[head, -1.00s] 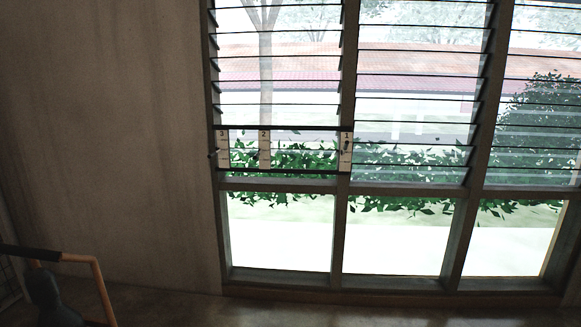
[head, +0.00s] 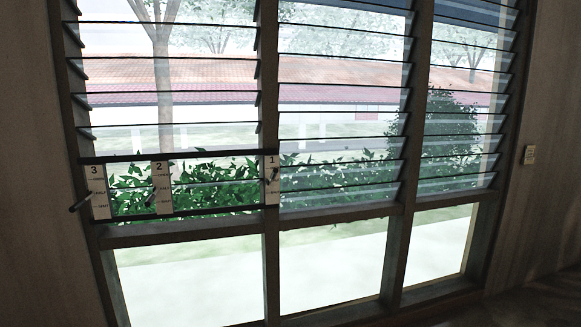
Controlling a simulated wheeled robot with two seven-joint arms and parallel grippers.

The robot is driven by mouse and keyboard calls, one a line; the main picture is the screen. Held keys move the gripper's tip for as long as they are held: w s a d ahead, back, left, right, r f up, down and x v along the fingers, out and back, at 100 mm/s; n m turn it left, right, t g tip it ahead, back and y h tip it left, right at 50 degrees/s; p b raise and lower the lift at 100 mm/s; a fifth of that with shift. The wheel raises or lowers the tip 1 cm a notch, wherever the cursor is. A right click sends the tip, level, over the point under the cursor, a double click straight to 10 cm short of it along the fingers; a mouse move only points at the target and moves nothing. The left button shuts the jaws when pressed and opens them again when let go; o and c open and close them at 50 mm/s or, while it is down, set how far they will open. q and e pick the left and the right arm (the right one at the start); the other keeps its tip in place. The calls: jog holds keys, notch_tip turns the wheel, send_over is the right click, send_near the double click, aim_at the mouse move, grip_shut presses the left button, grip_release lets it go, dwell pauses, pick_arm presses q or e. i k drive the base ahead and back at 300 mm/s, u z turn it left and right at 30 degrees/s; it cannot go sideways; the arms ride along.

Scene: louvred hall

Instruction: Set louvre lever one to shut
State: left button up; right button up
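Louvre lever one is on the white plate marked 1 (head: 271,185), at the right end of a dark-railed frame on the window. Its short dark handle (head: 274,175) sticks out near the upper part of the plate. The plate marked 2 (head: 162,188) and the plate marked 3 (head: 98,192) stand to its left, each with a dark handle pointing out to the lower left. The louvre slats (head: 340,115) are tilted, with gaps between them. Neither of my grippers is in view.
The dark window frame (head: 400,240) has fixed lower panes (head: 335,265). A small pale wall box (head: 529,155) is on the wall at the right. A bare wall (head: 25,170) is at the left. Floor (head: 530,305) shows at the lower right, clear in what is visible.

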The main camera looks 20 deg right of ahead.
aim_at(275, 171)
jog(key=z, duration=0.4)
jog(key=i, duration=2.4)
jog(key=u, duration=2.5)
jog(key=k, duration=1.1)
jog(key=z, duration=1.75)
